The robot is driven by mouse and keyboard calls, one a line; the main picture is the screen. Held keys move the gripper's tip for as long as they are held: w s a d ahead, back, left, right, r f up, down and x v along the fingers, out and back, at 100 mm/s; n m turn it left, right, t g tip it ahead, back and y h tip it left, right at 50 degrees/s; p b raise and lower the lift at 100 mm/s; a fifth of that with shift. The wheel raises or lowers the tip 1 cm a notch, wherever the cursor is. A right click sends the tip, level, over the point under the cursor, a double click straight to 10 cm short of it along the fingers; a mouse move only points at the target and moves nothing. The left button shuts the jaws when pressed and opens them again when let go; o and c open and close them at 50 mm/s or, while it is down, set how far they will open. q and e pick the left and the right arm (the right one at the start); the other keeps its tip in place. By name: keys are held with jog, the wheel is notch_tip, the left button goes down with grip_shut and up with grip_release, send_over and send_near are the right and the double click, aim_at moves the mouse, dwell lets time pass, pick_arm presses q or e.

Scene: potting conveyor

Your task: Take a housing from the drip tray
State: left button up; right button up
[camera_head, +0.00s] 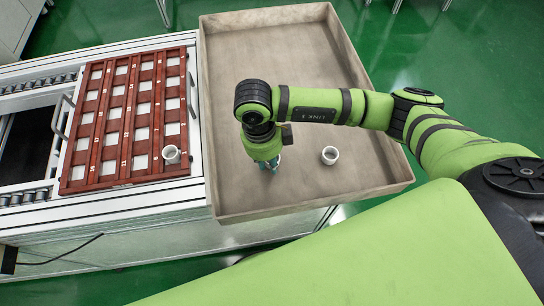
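The drip tray (232,75) is a large beige-grey open box with low walls. A white ring-like housing (330,155) stands in it, right of my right gripper and apart from it. My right gripper (268,168) points down over the tray floor, its fingers small and partly hidden under the green wrist. I cannot tell whether it is open or shut, or whether it holds anything. Another white housing (171,154) sits at the lower right corner of the red rack (122,140). My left gripper is not in view.
The red rack with several rows of pale square pockets lies on a roller conveyor (28,196) left of the tray. A metal handle (56,120) stands at the rack's left edge. Most of the tray floor is clear. Its walls rise around my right gripper.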

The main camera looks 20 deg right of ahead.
grip_shut()
